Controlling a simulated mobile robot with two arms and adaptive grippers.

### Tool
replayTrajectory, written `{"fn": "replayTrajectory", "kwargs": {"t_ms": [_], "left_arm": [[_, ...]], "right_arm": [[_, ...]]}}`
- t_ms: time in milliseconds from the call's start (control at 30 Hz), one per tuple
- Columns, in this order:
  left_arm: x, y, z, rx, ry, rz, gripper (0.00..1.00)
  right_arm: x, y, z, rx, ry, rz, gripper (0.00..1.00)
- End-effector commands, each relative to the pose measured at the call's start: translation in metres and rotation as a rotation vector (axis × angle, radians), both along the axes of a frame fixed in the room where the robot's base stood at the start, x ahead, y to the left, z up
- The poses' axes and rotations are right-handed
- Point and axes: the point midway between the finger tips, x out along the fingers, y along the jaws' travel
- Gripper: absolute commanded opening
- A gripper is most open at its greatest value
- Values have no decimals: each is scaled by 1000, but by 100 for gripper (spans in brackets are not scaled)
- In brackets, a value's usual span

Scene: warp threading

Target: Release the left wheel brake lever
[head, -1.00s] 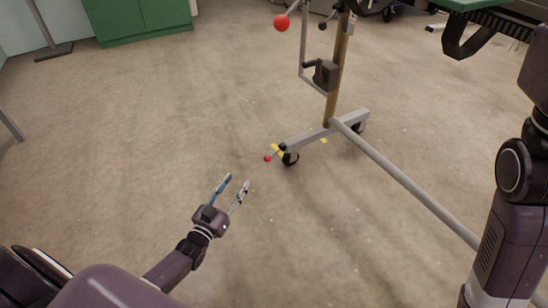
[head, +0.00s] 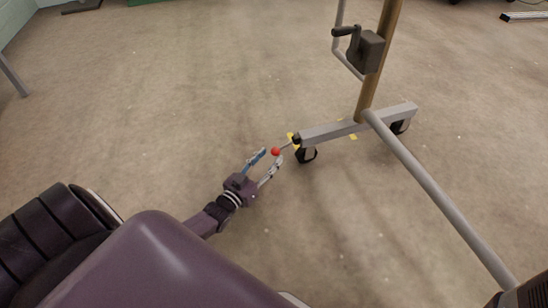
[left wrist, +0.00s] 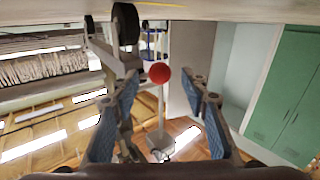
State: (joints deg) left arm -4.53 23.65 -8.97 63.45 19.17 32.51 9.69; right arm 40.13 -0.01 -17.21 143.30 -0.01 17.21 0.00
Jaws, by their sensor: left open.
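The brake lever's red ball knob (head: 275,151) stands out at the left end of the grey foot bar (head: 330,131), by a black caster wheel (head: 306,155). My left gripper (head: 268,158) is open, its fingertips close to the red knob. In the left wrist view, which looks upside down, the red knob (left wrist: 159,73) shows between the two spread blue-padded fingers (left wrist: 163,100), near their tips. I cannot tell whether a finger touches it. The caster wheel (left wrist: 125,24) shows above and left of the knob there. My right gripper is not in view.
A wooden post (head: 378,60) with a black crank box (head: 366,50) rises from the foot bar. A long grey tube (head: 440,200) runs from the foot toward the lower right. The floor left of the gripper is clear.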

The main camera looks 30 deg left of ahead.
Motion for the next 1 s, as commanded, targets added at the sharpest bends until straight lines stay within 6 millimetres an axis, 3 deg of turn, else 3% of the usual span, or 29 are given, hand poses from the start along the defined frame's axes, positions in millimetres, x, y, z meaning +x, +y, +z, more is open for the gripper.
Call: {"fn": "replayTrajectory", "kwargs": {"t_ms": [33, 200, 500, 867, 1000], "left_arm": [[8, 0, -4, 1, -2, -1, 41], [23, -1, -2, 1, -1, -1, 41], [26, -1, 0, 0, 0, -1, 41], [26, -1, 0, 0, 0, -1, 3], [26, -1, 0, 0, 1, 0, 0]], "right_arm": [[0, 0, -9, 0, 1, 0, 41], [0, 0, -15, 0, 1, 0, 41], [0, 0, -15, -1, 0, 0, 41], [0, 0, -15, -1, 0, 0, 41], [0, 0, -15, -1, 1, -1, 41]]}}
